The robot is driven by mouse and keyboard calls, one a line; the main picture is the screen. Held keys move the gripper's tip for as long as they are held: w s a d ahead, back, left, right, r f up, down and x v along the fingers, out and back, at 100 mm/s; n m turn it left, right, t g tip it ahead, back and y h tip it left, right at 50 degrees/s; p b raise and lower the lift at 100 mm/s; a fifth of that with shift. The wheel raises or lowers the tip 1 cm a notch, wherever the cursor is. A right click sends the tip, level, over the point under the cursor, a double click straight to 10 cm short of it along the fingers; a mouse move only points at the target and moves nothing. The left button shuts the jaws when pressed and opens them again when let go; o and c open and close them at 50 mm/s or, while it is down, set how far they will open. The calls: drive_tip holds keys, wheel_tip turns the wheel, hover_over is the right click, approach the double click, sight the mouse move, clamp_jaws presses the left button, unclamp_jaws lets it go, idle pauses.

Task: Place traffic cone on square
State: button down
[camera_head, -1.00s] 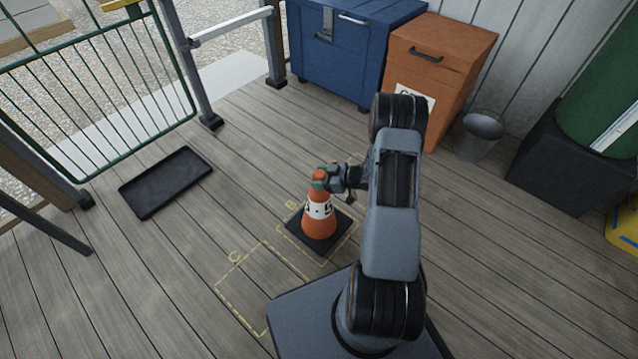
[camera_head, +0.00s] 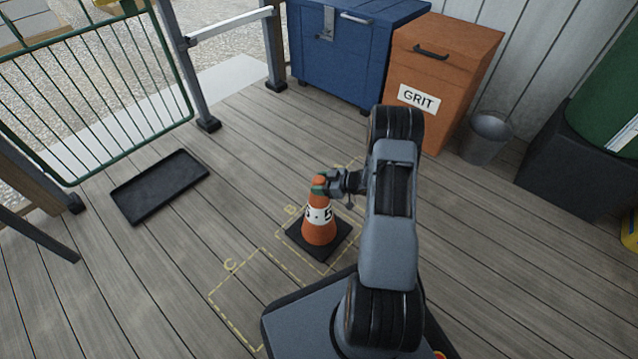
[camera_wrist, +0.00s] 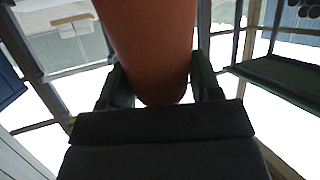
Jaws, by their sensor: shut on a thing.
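The orange traffic cone (camera_head: 317,231) has a white band with dark marks and a dark square base. It looks upright over the dashed yellow square marked B (camera_head: 291,210); I cannot tell whether its base touches the deck. My gripper (camera_head: 319,187) is shut on the cone near its top. In the wrist view the cone (camera_wrist: 150,45) fills the middle, between the two fingers of my gripper (camera_wrist: 163,88). A second dashed yellow square marked C (camera_head: 229,266) lies empty at the lower left, partly hidden by my base.
A black tray (camera_head: 160,187) lies on the deck at left, near a green gate (camera_head: 95,95). A blue chest (camera_head: 340,50), an orange grit bin (camera_head: 440,75) and a grey bucket (camera_head: 486,138) stand at the back. The deck between tray and cone is clear.

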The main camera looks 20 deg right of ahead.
drive_tip(key=shift+f, duration=0.1)
idle(0.3)
drive_tip(key=shift+c, duration=1.5)
unclamp_jaws()
